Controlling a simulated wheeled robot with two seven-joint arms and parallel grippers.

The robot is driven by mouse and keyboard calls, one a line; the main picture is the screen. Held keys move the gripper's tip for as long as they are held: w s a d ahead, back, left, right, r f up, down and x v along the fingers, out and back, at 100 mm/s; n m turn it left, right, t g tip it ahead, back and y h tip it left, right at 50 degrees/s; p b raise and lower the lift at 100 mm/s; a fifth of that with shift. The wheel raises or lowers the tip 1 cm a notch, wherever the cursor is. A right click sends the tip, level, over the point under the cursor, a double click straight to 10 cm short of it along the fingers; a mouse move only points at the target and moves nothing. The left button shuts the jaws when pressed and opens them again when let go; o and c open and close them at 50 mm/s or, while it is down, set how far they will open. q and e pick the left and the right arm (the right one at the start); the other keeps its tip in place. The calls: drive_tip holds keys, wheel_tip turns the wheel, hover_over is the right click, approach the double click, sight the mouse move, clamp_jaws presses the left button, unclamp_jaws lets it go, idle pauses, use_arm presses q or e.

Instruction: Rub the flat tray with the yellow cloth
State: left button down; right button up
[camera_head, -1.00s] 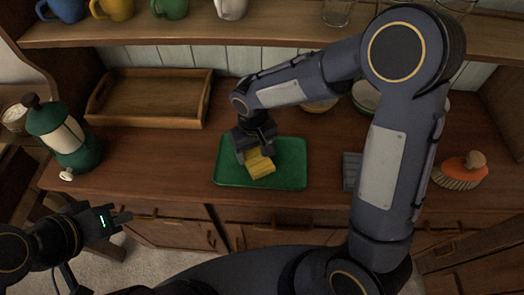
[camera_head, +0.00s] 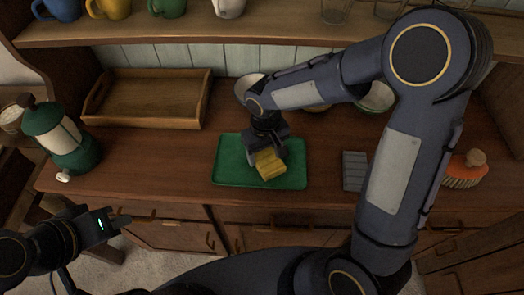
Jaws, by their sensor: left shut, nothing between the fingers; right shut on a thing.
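The flat green tray (camera_head: 229,165) lies on the wooden counter in the middle of the head view. The folded yellow cloth (camera_head: 269,165) is in my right gripper (camera_head: 266,153), low over the middle of the tray; it appears to rest on the tray surface. My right gripper is shut on the cloth, and its arm hides part of the counter behind. My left gripper (camera_head: 122,221) is shut and empty at the lower left, in front of the counter and away from the tray.
A wooden tray box (camera_head: 150,103) stands behind left, a green lantern-like pot (camera_head: 62,143) at far left. A grey ridged block (camera_head: 354,171) and an orange brush (camera_head: 464,171) lie to the right. Bowls (camera_head: 376,97) stand behind. Mugs (camera_head: 115,8) line the shelf.

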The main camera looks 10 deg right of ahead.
drive_tip(key=shift+d+r+p, duration=0.15)
drive_tip(key=shift+r+p, duration=2.05)
drive_tip(key=shift+r, duration=0.65)
drive_tip(key=shift+r, duration=0.1)
drive_tip(key=shift+r+p, duration=1.1)
drive_tip(key=shift+r, duration=0.35)
